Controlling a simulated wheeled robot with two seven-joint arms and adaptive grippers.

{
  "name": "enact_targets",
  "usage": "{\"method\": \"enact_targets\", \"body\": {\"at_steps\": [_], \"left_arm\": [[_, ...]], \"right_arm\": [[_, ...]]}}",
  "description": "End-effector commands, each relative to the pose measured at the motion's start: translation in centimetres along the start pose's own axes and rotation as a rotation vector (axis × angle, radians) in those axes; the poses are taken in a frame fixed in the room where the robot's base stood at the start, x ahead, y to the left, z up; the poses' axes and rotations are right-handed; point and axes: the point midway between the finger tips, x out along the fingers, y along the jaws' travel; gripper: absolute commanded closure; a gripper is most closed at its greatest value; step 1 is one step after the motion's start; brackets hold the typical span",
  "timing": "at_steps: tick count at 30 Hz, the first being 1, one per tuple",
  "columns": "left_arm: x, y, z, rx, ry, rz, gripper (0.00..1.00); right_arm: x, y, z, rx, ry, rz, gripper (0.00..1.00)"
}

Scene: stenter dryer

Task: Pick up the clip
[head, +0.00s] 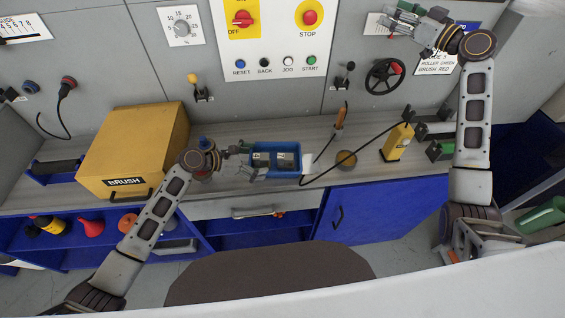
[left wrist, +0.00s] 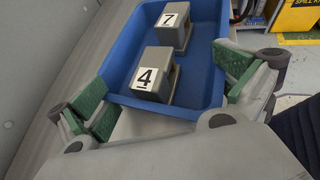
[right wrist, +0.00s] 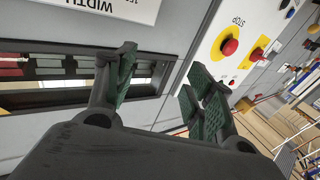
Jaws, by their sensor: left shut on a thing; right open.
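Two grey clips stand in a blue tray (head: 275,175) on the bench. The clip marked 4 (left wrist: 153,77) is nearer my left gripper, and the clip marked 7 (left wrist: 175,28) is farther in. In the head view they are the left clip (head: 261,161) and the right clip (head: 286,160). My left gripper (head: 243,160) is at the tray's left end, its green-padded fingers (left wrist: 165,95) on both sides of the tray, shut on it. Neither clip is between the fingers. My right gripper (head: 402,20) is open and empty, raised before the panel at upper right.
A yellow BRUSH box (head: 130,150) stands left of the tray. An orange-handled tool (head: 340,118), black cable and yellow device (head: 398,142) are to the right. A handwheel (head: 385,76) projects from the panel. A drawer (head: 250,205) lies below the tray.

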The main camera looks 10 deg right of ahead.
Motion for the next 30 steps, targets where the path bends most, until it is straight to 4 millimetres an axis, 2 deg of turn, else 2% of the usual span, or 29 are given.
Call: {"method": "enact_targets", "body": {"at_steps": [1,9,14,18,24,27,30], "left_arm": [[1.4,-1.9,-1.0,0.001,0.014,-0.037,0.13],[1.4,-1.9,-1.0,0.001,0.014,-0.037,0.13],[1.4,-1.9,-1.0,0.001,0.013,-0.037,0.13],[1.4,-1.9,-1.0,0.001,0.013,-0.037,0.13],[1.4,-1.9,-1.0,0.001,0.013,-0.037,0.13],[1.4,-1.9,-1.0,0.001,0.013,-0.037,0.13],[1.4,-1.9,-1.0,0.001,0.013,-0.037,0.13]], "right_arm": [[0.6,-1.5,2.5,-0.009,-0.042,-0.040,0.46],[1.7,-9.8,13.8,-0.068,-0.221,-0.275,0.46],[0.9,-15.2,19.8,-0.095,-0.300,-0.429,0.46],[-0.5,-20.1,24.6,-0.112,-0.352,-0.572,0.46],[-3.0,-26.1,29.6,-0.125,-0.388,-0.754,0.46],[-4.0,-28.1,31.1,-0.128,-0.395,-0.815,0.46],[-4.7,-29.3,31.9,-0.130,-0.396,-0.852,0.46]]}}
